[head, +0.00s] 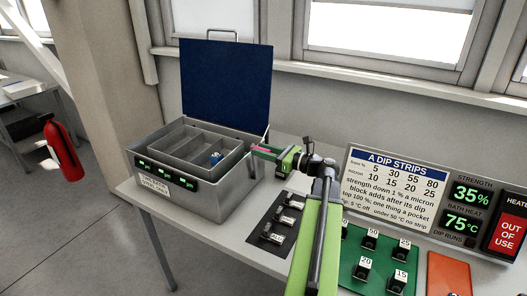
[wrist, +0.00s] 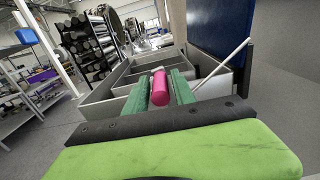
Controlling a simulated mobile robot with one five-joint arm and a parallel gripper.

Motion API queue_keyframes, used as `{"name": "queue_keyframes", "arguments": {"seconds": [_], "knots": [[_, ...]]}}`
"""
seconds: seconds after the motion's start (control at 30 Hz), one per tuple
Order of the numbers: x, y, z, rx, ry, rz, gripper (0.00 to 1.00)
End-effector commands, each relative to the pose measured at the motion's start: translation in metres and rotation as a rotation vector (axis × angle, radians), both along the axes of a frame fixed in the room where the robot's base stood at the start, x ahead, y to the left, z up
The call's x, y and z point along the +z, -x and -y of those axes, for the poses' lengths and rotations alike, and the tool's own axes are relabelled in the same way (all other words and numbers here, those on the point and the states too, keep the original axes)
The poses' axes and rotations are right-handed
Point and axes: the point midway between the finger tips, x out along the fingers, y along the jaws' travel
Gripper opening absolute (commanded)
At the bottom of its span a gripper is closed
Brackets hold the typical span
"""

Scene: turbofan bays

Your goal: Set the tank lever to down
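The grey tank (head: 215,200) stands at the left end of the bench, its blue lid (head: 225,92) raised. A pink cylindrical handle (wrist: 160,88), apparently the tank lever's grip, lies between my gripper's green fingers in the wrist view. My gripper (head: 262,150) is at the tank's right rear corner in the head view, with only a little pink showing. The fingers appear closed against both sides of the handle (wrist: 161,84). A thin pale rod (wrist: 222,66) slants beside the lid; whether it joins the handle is hidden.
Inside the tank is a divided tray (head: 185,145) with a small blue piece (head: 216,157). A dark mat (head: 272,236) and a green mat (head: 375,270) hold small labelled blocks. A sign (head: 393,185) and a display panel (head: 468,208) stand at the right.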

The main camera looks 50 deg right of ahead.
Motion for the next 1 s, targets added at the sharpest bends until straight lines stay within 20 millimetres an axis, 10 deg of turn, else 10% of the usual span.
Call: {"name": "queue_keyframes", "arguments": {"seconds": [0.23,1.0], "knots": [[0.0000,0.0004,0.0003,0.000,0.000,0.000,0.00],[-0.0001,0.0012,0.0009,-0.001,0.000,0.000,0.00]]}}
